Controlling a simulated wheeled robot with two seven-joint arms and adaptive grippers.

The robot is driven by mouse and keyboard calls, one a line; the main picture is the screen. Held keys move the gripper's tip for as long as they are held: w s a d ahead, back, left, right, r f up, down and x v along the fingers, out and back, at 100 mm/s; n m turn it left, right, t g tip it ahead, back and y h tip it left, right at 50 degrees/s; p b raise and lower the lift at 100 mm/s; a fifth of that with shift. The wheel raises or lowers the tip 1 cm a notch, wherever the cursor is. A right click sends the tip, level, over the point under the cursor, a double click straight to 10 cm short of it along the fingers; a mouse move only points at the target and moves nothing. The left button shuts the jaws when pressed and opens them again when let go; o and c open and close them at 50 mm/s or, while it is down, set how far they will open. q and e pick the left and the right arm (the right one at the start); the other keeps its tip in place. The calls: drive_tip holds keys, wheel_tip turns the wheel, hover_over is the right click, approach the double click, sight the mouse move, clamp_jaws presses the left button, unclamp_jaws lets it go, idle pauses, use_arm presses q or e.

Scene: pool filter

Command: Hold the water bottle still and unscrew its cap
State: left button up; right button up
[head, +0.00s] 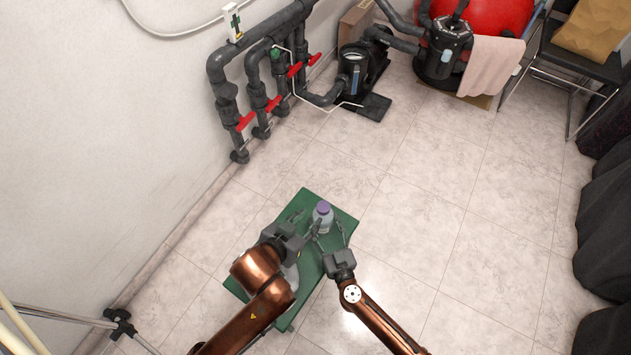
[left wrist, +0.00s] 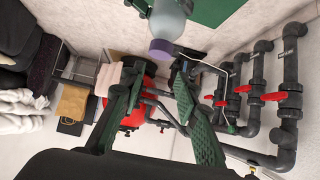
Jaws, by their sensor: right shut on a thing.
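The water bottle (head: 323,222) stands upright on the green table (head: 345,217). Its purple cap (head: 322,208) is on top. My right gripper (head: 329,231) is shut on the bottle's body from the near side, below the cap. My left gripper (head: 304,222) is open, just left of the bottle. In the left wrist view, the open left fingers (left wrist: 158,82) are apart with nothing between them. There the bottle (left wrist: 168,20) and its cap (left wrist: 161,48) show at the top, beyond the fingertips. Part of the bottle is hidden by the right fingers.
Grey pipes with red valve handles (head: 245,121) run along the wall at the back left. A pump (head: 355,70), a red tank (head: 490,15) and a chair (head: 580,60) stand farther back. The tiled floor right of the table is clear.

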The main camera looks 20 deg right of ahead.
use_arm(q)
drive_tip(key=o, duration=0.3)
drive_tip(key=shift+o, duration=0.5)
drive_tip(key=shift+w+d+f, duration=0.1)
drive_tip(key=shift+w+d, duration=0.1)
drive_tip(key=m+g+y, duration=0.5)
drive_tip(key=g, duration=0.1)
approach(323, 207)
drive_tip(key=shift+x, duration=4.5)
drive_tip(key=shift+c, duration=0.4)
